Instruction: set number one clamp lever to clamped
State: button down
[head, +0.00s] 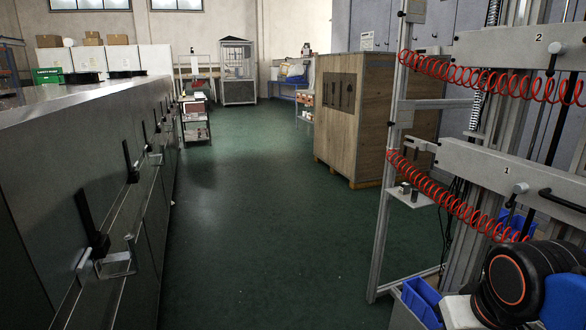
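A grey beam marked 1 (470,160) crosses the rack at the right. A lever (513,202) with a light round hub and a dark arm is mounted on it, just right of the number. Its arm points down and slightly left. Whether this position is clamped cannot be told. A second beam marked 2 (500,46) is above it, with a similar lever (552,62) whose dark arm points down. My gripper is not in view.
Red coiled hoses (440,187) hang along the rack. A blue bin (421,299) is at its foot. A long steel housing (30,170) with several black upright handles (90,226) lines the left. A wooden crate (345,115) stands beyond. The green floor (270,220) between is clear.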

aim_at(519, 188)
jog(key=k+l+z, duration=0.1)
jog(key=z, duration=0.3)
jog(key=l+z, duration=0.25)
jog(key=z, duration=0.15)
jog(key=l+z, duration=0.2)
jog(key=z, duration=0.15)
jog(key=l+z, duration=0.25)
jog(key=z, duration=0.15)
